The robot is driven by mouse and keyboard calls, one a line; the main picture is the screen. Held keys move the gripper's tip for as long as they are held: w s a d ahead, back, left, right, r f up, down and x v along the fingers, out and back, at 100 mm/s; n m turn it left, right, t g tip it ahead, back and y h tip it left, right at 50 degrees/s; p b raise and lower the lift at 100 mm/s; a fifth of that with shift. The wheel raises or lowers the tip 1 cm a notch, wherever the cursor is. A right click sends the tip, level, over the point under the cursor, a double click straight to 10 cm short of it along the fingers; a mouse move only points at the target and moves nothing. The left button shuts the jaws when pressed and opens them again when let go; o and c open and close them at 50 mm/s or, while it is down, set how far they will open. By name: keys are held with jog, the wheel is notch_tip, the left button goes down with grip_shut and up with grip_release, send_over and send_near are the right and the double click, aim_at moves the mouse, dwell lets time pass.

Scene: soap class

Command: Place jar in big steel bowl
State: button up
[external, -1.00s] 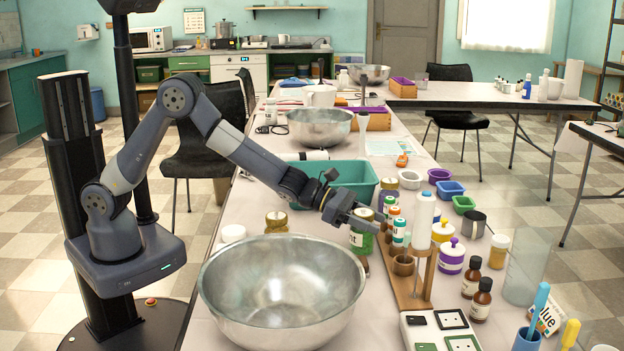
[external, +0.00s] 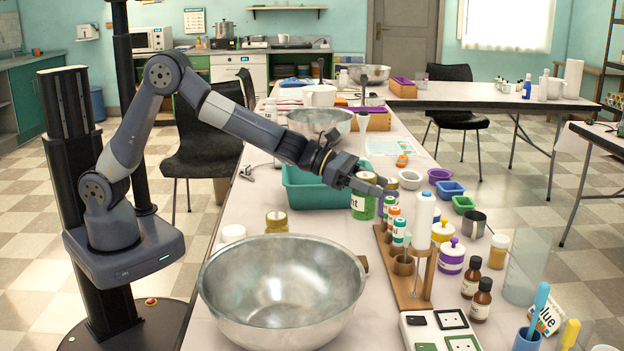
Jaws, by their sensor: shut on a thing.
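The big steel bowl (external: 283,322) stands upright at the near part of the table, and its visible inside looks empty. My gripper (external: 374,187) is shut on a green jar (external: 362,207) with a white label. The jar hangs upright above the table, behind and to the right of the bowl and apart from it. The gripper covers the jar's top. Another jar with a gold lid (external: 277,222) stands just behind the bowl.
A wooden rack with small bottles (external: 405,275) stands right of the bowl. A teal bin (external: 315,190) sits behind the held jar. A white cup (external: 233,233) is by the bowl's far left rim. A smaller steel bowl (external: 320,121) stands farther back.

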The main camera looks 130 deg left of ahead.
jog(key=shift+w+d+r, duration=0.1)
jog(key=shift+d+r, duration=0.05)
jog(key=shift+r, duration=0.4)
jog(key=s+d+r+m+h+p, duration=0.1)
jog(key=d+r+m+h+p, duration=0.2)
jog(key=d, duration=0.8)
jog(key=d+r+m+h, duration=0.2)
jog(key=d+m+h, duration=0.15)
jog(key=d, duration=0.75)
jog(key=s+d+r+m+h+p, duration=0.15)
jog(key=d+h, duration=0.35)
jog(key=d, duration=0.6)
notch_tip(320, 180, down, 9)
jog(key=m+b, duration=0.1)
jog(key=shift+f, duration=0.15)
jog(key=shift+w+f+b, duration=0.1)
jog(key=shift+f+b, duration=0.5)
jog(key=shift+b, duration=0.7)
jog(key=o, duration=1.3)
